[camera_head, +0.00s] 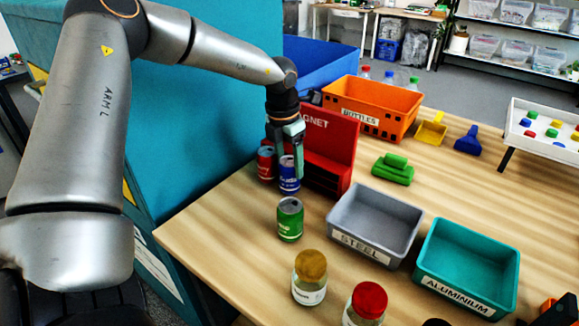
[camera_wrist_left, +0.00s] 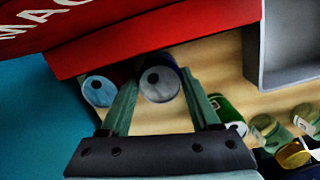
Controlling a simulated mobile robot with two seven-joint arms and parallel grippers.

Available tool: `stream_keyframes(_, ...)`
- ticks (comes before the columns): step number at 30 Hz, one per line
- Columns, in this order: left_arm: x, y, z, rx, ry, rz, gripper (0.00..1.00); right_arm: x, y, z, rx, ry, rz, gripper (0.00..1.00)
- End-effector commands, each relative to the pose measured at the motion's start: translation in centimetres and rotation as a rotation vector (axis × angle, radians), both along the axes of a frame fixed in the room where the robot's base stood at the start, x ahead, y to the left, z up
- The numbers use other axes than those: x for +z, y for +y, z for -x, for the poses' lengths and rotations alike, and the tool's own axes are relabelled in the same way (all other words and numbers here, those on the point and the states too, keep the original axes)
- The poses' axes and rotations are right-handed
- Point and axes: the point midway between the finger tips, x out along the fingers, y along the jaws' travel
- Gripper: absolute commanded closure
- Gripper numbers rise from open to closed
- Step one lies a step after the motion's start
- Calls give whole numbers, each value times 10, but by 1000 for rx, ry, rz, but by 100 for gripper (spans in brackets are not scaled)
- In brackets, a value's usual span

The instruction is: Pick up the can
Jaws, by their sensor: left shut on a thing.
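My left gripper (camera_head: 289,150) points down beside the red magnet box, with its fingers around the blue can (camera_head: 289,178). In the left wrist view the blue can (camera_wrist_left: 160,82) sits between the two fingers of the gripper (camera_wrist_left: 158,100), which is shut on it. A red can (camera_head: 266,166) stands just left of the blue can; its round end (camera_wrist_left: 98,91) shows outside the left finger. A green can (camera_head: 290,222) stands closer to the front; it also shows in the left wrist view (camera_wrist_left: 226,110). I cannot tell whether the blue can touches the table.
The red magnet box (camera_head: 330,140) stands right behind the gripper. Grey STEEL (camera_head: 345,240) and teal ALUMINIUM (camera_head: 455,291) bins stand to the right, an orange BOTTLES crate (camera_head: 385,122) behind. Two jars, yellow-lidded (camera_head: 310,278) and red-lidded (camera_head: 367,303), stand in front. Table left of them is clear.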

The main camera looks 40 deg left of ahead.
Motion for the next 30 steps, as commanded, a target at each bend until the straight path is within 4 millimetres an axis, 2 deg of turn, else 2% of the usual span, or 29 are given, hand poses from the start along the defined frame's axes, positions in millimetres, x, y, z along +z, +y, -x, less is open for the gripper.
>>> stream_keyframes(5,26,0,-1,-1,-4,-2,88,1,0,0,0,0,0,50)
stream_keyframes(10,47,-6,18,-3,-5,0,88,-1,0,0,0,0,0,50)
stream_keyframes(16,84,-16,47,-3,-6,0,88,-3,0,0,1,2,0,50)
stream_keyframes(24,104,-31,94,-2,-4,0,88,-8,3,0,5,5,-4,50)
stream_keyframes(30,116,-39,118,-1,-2,0,88,-8,7,0,12,7,-8,50)
